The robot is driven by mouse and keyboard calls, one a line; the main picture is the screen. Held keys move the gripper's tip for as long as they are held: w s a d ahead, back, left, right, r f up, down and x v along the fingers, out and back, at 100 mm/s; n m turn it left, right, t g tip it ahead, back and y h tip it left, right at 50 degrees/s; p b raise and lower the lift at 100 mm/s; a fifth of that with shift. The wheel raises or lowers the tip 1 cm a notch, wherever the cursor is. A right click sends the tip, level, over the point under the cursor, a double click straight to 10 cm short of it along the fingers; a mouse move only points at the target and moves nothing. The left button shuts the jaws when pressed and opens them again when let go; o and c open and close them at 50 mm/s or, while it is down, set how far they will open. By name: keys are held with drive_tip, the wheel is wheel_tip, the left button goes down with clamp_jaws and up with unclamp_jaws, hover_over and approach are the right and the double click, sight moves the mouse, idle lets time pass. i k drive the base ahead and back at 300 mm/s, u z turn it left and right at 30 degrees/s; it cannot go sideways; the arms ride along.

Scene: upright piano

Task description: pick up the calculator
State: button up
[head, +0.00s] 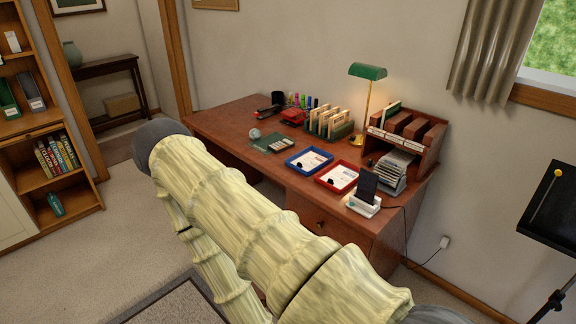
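A small flat item that looks like the calculator (282,144) lies on the desk, at the right part of a dark green pad. It is small in the head view and its keys cannot be made out clearly. It lies flat, with the blue tray to its right. My gripper is not in view. My pale, bark-patterned arm crosses the foreground and hides the desk's front left part.
The brown desk (225,118) also holds a blue tray (300,168), a red tray (328,184), a black device on a white stand (362,208), a green lamp (367,71) and a wooden organizer (432,150). A bookshelf (75,195) stands left. A black music stand (545,215) stands right.

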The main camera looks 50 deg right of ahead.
sight(283, 145)
drive_tip(key=z, duration=1.3)
